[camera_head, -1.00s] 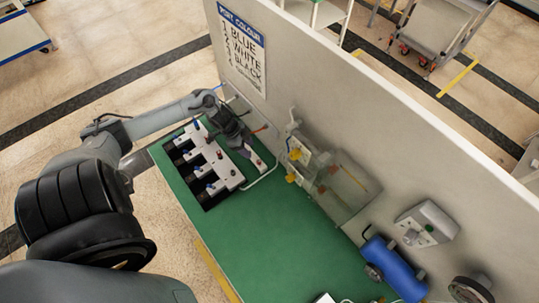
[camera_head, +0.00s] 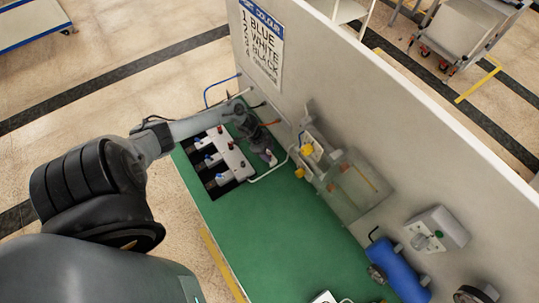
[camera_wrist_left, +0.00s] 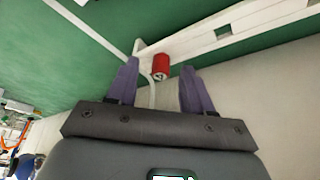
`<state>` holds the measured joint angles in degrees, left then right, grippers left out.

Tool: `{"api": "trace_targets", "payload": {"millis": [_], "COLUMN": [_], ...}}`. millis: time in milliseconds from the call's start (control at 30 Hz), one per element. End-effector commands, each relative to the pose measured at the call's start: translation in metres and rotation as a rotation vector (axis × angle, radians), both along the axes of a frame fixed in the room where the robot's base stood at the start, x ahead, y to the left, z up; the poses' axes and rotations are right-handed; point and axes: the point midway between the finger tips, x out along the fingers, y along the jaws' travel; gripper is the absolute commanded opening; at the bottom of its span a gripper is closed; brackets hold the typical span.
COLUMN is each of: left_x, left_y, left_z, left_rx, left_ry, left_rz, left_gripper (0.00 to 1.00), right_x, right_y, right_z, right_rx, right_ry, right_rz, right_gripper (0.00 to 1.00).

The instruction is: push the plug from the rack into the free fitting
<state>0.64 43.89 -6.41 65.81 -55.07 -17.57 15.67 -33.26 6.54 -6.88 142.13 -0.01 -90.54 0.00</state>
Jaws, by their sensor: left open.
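My left gripper (camera_head: 264,147) is over the far right end of the black and white unit on the green bench. In the left wrist view its two purple fingers (camera_wrist_left: 160,72) are open. A short red plug (camera_wrist_left: 161,64) stands between and just beyond them, on a white strip (camera_wrist_left: 195,42). I cannot tell whether a finger touches it. In the head view the plug is mostly hidden by the gripper. The white blocks (camera_head: 222,158) carry small blue and red pegs; which fitting is free is too small to tell. My right gripper is not in view.
A wall panel with a port colour sign (camera_head: 262,42) stands behind the bench (camera_head: 250,235). Yellow-knobbed valve parts (camera_head: 306,150), a clear box (camera_head: 355,190) and a blue cylinder (camera_head: 397,268) lie to the right. The bench middle is clear.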

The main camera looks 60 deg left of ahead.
Motion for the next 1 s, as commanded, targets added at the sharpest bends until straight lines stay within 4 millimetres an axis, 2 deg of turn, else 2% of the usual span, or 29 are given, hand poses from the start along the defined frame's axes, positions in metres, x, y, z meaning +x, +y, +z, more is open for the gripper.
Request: {"api": "trace_targets", "payload": {"millis": [300,633,1000], "left_x": [0.0012,0.0012,0.0013], "left_y": [-0.0006,-0.0006,-0.0004], "left_z": [-0.0041,-0.0039,-0.0022], "left_rx": [0.001,0.001,0.001], "left_ry": [0.0,0.0,0.0], "left_rz": [0.0,0.0,0.0], "left_gripper": [0.51,0.0,0.0], "right_x": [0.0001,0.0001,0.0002], "right_y": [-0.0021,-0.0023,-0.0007], "right_z": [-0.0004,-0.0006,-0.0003], "right_rx": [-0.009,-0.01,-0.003], "right_ry": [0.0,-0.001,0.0], "right_rz": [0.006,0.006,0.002], "right_gripper": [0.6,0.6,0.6]}}
